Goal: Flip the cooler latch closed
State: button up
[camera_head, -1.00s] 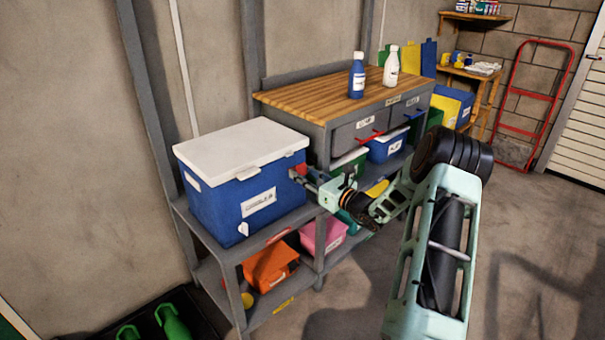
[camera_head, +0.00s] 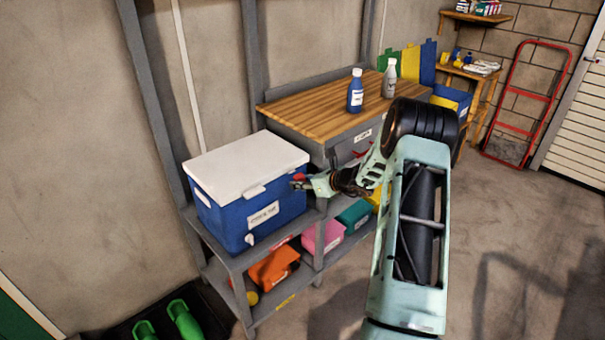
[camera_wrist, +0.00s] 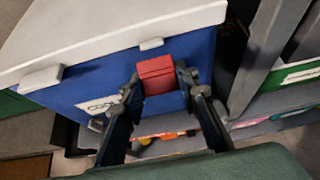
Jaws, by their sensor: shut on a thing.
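The blue cooler (camera_head: 232,220) with a white lid (camera_head: 245,165) stands on a grey metal shelf; the lid lies down on it. A white latch (camera_head: 254,192) sits at the lid's front edge and also shows at left in the wrist view (camera_wrist: 42,79). A second white latch (camera_wrist: 152,44) is at the lid edge just above my gripper (camera_wrist: 160,88). I cannot tell whether the block touches the cooler or how either latch is set.
A wood-topped workbench (camera_head: 310,102) with a blue bottle (camera_head: 356,91) and a grey bottle (camera_head: 389,80) adjoins the cooler's right. Orange (camera_head: 274,267) and pink (camera_head: 323,236) bins sit below. A red hand truck (camera_head: 524,98) leans at the back right. The floor in front is open.

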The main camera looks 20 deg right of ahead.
jog(key=shift+w+a+r+g+h+p, duration=0.15)
jog(key=shift+r+g+p, duration=0.25)
jog(key=shift+p, duration=1.2)
jog(key=shift+w+d+r+g+h+p, duration=0.1)
jog(key=shift+r+g+h+p, duration=0.3)
jog(key=shift+p, duration=1.15)
jog(key=shift+w+a+r+g+y+p, duration=0.15)
jog(key=shift+g+p, duration=0.45)
jog(key=shift+p, duration=1)
jog(key=g+p, duration=0.1)
jog(key=p, duration=0.3)
jog(key=shift+w+r+g+h, duration=0.1)
jog(key=shift+w+g+h, duration=0.25)
jog(key=shift+g+h, duration=0.05)
jog(key=shift+w+a+g+h, duration=0.15)
jog(key=shift+w+g+h, duration=0.2)
jog(key=shift+g, duration=0.55)
jog(key=shift+w+g, duration=0.1)
jog(key=shift+g, duration=0.2)
jog(key=shift+h, duration=0.25)
jog(key=o, duration=1.1)
jog(key=shift+w, duration=0.1)
jog(key=shift+o, duration=0.2)
jog(key=shift+a, duration=0.1)
jog(key=shift+r, duration=0.1)
